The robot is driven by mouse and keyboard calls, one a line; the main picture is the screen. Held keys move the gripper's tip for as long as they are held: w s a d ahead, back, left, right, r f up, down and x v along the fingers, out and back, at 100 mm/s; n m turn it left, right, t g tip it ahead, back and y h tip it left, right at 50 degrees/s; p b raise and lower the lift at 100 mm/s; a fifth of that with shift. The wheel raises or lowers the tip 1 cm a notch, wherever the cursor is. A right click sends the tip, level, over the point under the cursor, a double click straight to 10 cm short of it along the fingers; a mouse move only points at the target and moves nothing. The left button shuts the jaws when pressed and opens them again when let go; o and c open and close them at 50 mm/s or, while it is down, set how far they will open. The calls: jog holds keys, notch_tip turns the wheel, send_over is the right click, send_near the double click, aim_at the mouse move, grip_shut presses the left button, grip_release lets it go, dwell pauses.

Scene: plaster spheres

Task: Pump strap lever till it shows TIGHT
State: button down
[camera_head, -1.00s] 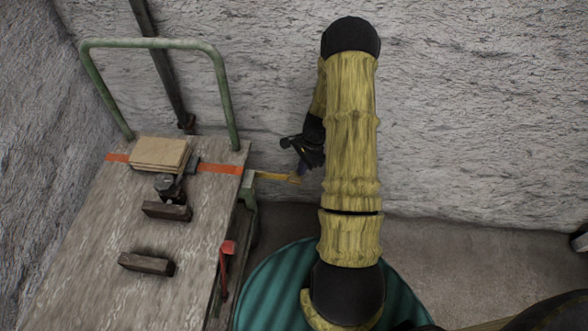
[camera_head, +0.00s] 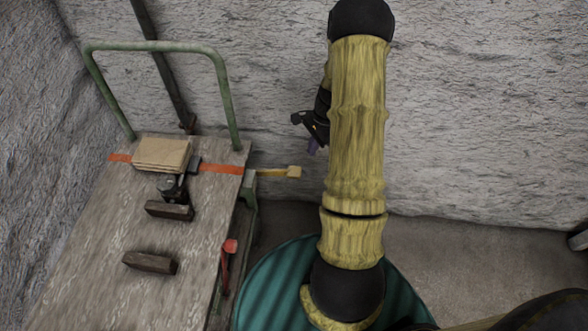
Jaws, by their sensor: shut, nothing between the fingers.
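The orange strap (camera_head: 220,169) runs across the cart's deck and over a stack of flat boards (camera_head: 161,154). A yellow lever (camera_head: 270,172) with a pale block-like end sticks out to the right from a green bracket (camera_head: 249,185) at the cart's right edge. My gripper (camera_head: 312,149) is shut and empty. In the picture it is just above and right of the lever's pale end, apart from it. No TIGHT marking is readable. My arm hides part of the wrist.
The wooden cart deck (camera_head: 100,243) carries two dark blocks, one (camera_head: 169,210) beside a metal fitting and the other (camera_head: 150,262) nearer. A green handle rail (camera_head: 151,46) rises at the back. A red handle (camera_head: 229,247) hangs at the cart's right side. A rough wall stands behind.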

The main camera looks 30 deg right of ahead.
jog(key=p+v, duration=0.1)
jog(key=v, duration=0.8)
jog(key=shift+w+a, duration=0.1)
dwell(0.4)
jog(key=s+a+r+n+t+h, duration=0.1)
jog(key=s+a+r+n, duration=0.45)
jog(key=a+n, duration=0.4)
jog(key=s+a+r+n+t+h, duration=0.2)
jog(key=s+a+r+n, duration=0.3)
jog(key=s+a+n, duration=0.45)
notch_tip(320, 180, up, 19)
jog(key=w+a+m+p, duration=0.1)
jog(key=w+p, duration=0.1)
jog(key=p, duration=1.7)
jog(key=shift+w+a+r, duration=0.15)
jog(key=shift+a+r, duration=0.05)
jog(key=shift+a, duration=0.05)
jog(key=shift+w, duration=0.1)
